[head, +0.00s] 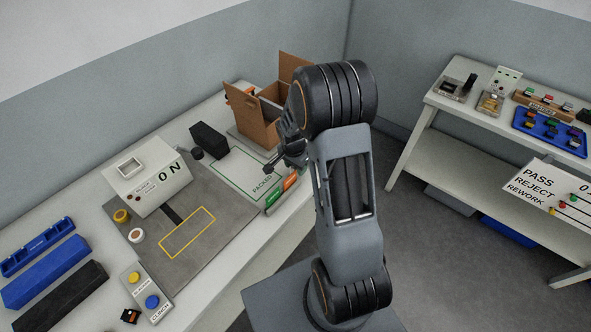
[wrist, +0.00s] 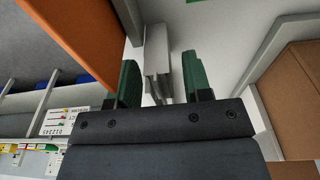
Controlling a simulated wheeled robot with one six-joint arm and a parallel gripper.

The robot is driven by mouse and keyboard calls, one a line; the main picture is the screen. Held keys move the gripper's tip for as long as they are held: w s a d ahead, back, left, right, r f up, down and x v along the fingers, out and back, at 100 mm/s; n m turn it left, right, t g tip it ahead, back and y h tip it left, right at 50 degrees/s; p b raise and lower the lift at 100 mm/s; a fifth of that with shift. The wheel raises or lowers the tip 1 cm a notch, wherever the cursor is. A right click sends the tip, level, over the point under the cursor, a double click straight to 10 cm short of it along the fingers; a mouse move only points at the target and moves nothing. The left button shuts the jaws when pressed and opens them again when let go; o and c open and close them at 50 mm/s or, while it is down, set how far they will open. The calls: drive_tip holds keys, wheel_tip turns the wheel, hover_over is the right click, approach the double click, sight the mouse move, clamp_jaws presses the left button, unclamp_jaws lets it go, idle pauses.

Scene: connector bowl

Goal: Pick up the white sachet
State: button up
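My gripper (wrist: 160,80) shows two dark green fingers, spread apart, in the wrist view. A pale grey-white thing (wrist: 157,50) shows in the gap between them, nearer the left finger. It may be the white sachet, but I cannot tell for sure, nor whether it touches a finger. In the head view my gripper (head: 274,164) is over the far right part of the bench, by the PACKED area (head: 238,176), in front of the cardboard box. I cannot make out the white sachet in the head view; my arm hides part of that area.
The open cardboard box (head: 252,115) stands close behind my gripper. A black block (head: 209,140) is left of it. Green and orange pieces (head: 282,190) lie at the bench's front edge. A white machine (head: 146,175) stands farther left. A shelf (head: 440,100) is at the right.

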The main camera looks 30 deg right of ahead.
clamp_jaws()
